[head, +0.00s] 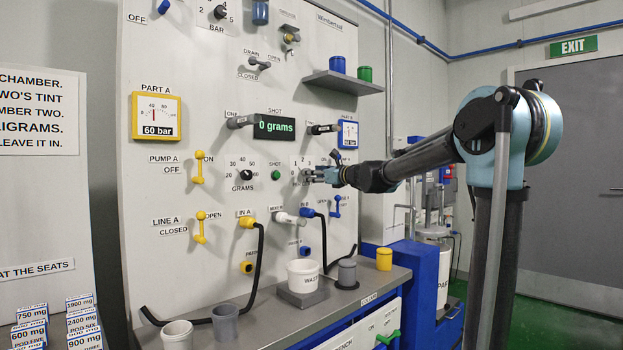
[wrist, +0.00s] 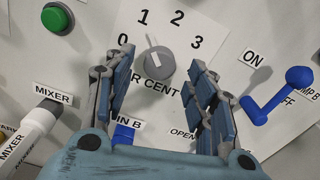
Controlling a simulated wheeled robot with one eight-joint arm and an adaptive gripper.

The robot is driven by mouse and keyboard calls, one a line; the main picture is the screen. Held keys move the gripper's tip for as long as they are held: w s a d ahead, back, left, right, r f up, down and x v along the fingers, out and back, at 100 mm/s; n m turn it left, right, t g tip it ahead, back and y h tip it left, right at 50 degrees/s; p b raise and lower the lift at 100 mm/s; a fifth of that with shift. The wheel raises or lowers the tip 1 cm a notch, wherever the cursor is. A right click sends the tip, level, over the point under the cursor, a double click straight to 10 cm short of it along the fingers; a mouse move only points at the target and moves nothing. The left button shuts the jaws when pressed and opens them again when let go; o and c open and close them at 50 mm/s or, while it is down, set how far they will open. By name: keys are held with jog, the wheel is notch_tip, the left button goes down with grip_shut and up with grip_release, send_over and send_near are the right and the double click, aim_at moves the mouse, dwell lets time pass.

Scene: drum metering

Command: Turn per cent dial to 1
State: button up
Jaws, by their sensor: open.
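The per cent dial (wrist: 180,66) is a grey round knob on the pale panel, with 0, 1, 2 and 3 printed in an arc around it in the wrist view. A thin white pointer mark shows at its left side, slanting up towards the 1; I cannot tell the exact setting. My gripper (wrist: 162,92) is open, with one blue-grey finger on each side of the dial and visible gaps to it. In the head view, my gripper (head: 313,175) is at the panel and largely hides the dial.
A green shot button (wrist: 57,17) and a white mixer handle (wrist: 35,128) lie left of my fingers. A blue pump lever (wrist: 275,98) stands out close on the right. A blue fitting (wrist: 123,133) is below. The bench (head: 262,318) runs underneath, holding several cups.

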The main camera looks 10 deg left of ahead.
jog(key=v, duration=0.9)
jog(key=shift+s+d+f, duration=0.1)
jog(key=s+d+f+n+g+h, duration=0.25)
jog(key=s+f+n, duration=0.25)
jog(key=s+f, duration=0.25)
jog(key=s+d+f+n+g+h, duration=0.1)
jog(key=s+d+f+n, duration=0.4)
jog(key=f, duration=0.3)
jog(key=s+d+f+n+g+h, duration=0.2)
jog(key=s+d+f+n, duration=0.15)
jog(key=s+f, duration=0.45)
jog(key=s+d+f+n+g+h, duration=0.3)
jog(key=s+d+f+n+h, duration=0.5)
jog(key=s+d+f, duration=1.1)
notch_tip(320, 180, down, 3)
jog(key=shift+r+n+h, duration=0.1)
jog(key=shift+n+h, duration=0.25)
jog(key=shift+n, duration=0.7)
jog(key=shift+a, duration=0.1)
